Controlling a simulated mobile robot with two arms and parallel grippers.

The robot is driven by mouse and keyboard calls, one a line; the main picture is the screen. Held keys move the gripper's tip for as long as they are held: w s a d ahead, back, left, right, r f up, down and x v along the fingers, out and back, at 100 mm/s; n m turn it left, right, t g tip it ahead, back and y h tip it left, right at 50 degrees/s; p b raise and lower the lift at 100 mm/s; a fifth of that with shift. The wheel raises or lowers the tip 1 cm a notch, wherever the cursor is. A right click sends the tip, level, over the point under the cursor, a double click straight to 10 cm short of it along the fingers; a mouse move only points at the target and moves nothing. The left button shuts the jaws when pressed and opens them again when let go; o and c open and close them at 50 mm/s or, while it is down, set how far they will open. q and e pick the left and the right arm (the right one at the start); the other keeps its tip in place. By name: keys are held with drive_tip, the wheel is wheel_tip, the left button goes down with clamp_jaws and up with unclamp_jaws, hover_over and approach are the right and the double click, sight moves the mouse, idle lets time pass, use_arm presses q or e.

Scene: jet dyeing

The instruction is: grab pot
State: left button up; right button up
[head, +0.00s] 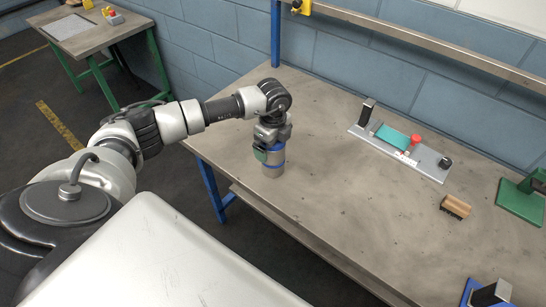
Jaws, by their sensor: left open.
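A small grey cylindrical pot (273,170) with blue bands stands upright near the left edge of the workbench. My left gripper (270,146) points down right at its top. The gripper is open, and its fingers overlap the upper part of the pot in the head view. I cannot tell whether the fingers touch it. The gripper hides the pot's top. My right gripper is not in view.
A grey fixture plate (432,163) with a green block and a red knob lies at the back. A brown block (455,206) lies nearer. A green stand (521,200) is at the right edge, a blue-and-black device (487,293) at the front right. The bench middle is clear.

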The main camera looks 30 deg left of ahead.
use_arm(q)
drive_tip(key=c, duration=1.1)
drive_tip(key=shift+c, duration=1.1)
drive_tip(key=shift+r, duration=0.2)
